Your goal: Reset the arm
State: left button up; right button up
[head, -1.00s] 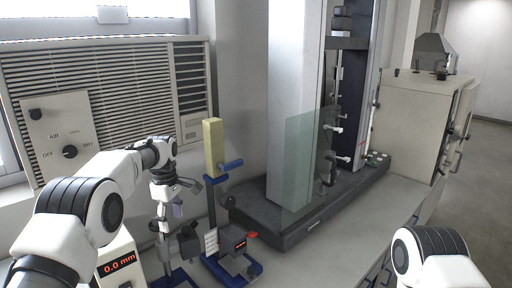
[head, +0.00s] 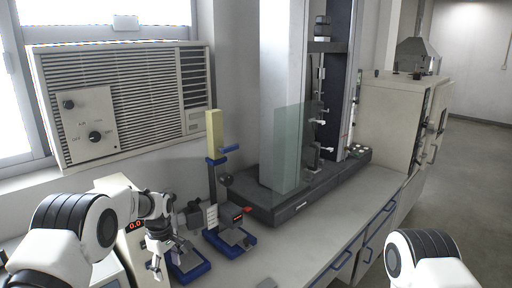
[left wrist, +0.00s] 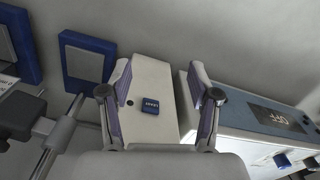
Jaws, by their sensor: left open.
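My left arm comes in from the left in the head view. Its gripper (head: 165,258) points down at the left of the bench, in front of the stand with the blue base. In the left wrist view the two fingers of the left gripper (left wrist: 160,78) are spread apart with nothing between them.
A blue-based stand with a yellow block (head: 214,135) is just right of the left gripper. A tall testing machine with a dark base (head: 290,208) and clear shield (head: 290,145) stands behind. A beige cabinet (head: 385,125) is at the right. The front bench top (head: 300,240) is clear.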

pick_arm(q)
jog(key=s+f+m, duration=0.2)
jog(key=s+f, duration=0.4)
jog(key=s, duration=0.1)
jog(key=s+f+m, duration=0.2)
jog(key=s+f, duration=0.4)
jog(key=s, duration=0.1)
jog(key=s+f+m, duration=0.2)
jog(key=s+f, duration=0.5)
jog(key=s, duration=0.1)
jog(key=shift+d, duration=0.1)
jog(key=s+m, duration=0.6)
jog(key=s, duration=1.7)
jog(key=f+b, duration=0.4)
jog(key=b, duration=0.1)
jog(key=shift+s+d+f, duration=0.15)
jog(key=shift+d, duration=0.05)
pick_arm(e)
jog(key=f, duration=0.2)
jog(key=s+f, duration=0.1)
jog(key=f, duration=0.2)
jog(key=shift+s, duration=0.15)
